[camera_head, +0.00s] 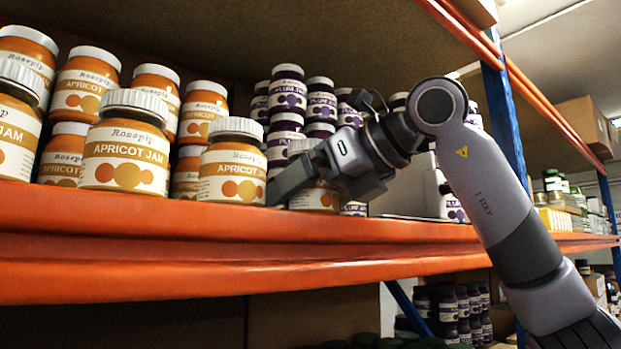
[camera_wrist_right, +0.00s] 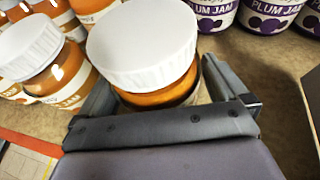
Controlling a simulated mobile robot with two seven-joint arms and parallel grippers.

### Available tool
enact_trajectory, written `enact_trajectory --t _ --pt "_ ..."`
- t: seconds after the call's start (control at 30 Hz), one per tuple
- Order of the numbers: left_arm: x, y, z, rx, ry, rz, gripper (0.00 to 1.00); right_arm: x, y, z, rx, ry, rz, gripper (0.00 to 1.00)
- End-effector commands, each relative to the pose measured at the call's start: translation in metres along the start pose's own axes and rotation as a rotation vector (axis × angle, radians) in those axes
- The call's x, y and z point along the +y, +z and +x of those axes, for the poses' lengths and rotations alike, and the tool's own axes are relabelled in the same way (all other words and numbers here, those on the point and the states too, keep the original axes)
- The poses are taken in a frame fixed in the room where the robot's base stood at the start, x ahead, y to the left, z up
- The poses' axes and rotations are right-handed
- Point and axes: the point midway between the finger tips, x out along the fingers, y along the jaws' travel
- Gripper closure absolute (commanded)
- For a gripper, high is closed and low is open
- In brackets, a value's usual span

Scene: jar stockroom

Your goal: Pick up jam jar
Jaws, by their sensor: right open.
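Apricot jam jars with white lids and orange contents stand in a group on the orange-edged shelf in the head view. The one at the group's right end (camera_head: 315,198) is partly hidden by my right gripper (camera_head: 310,178). In the right wrist view this jar (camera_wrist_right: 150,50) stands upright between the fingers of my right gripper (camera_wrist_right: 168,98). The gripper is open, with one finger on each side of the jar; I cannot tell whether either finger touches it. My left gripper is not in view.
Another apricot jar (camera_head: 232,165) stands close to the left of the gripper. Stacked plum jam jars (camera_head: 287,95) stand behind. The orange shelf beam (camera_head: 150,240) runs along the front, and a blue upright (camera_head: 505,120) stands at the right. The upper shelf (camera_head: 250,30) hangs overhead.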

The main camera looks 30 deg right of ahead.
Motion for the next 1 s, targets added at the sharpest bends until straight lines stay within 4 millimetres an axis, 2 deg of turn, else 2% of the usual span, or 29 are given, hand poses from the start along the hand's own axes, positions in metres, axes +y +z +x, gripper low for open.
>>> enact_trajectory --t 0.13,0.17,0.4,0.43,0.77,1.0 --pt "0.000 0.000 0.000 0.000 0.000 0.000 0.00 0.000 0.000 0.000 -0.001 0.000 -0.001 0.00" --pt "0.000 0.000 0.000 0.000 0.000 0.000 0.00 0.000 0.000 0.000 -0.001 0.000 -0.001 0.03" --pt "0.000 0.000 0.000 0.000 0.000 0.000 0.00 0.001 0.002 -0.002 -0.007 0.001 -0.001 0.81" --pt "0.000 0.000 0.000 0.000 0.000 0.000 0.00 0.001 0.002 -0.002 -0.007 0.001 -0.001 0.86" --pt "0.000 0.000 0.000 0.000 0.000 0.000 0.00 0.001 0.004 -0.003 -0.007 0.001 -0.001 0.86" --pt "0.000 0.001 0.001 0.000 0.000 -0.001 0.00 0.001 0.019 -0.009 -0.009 0.002 0.000 0.86"
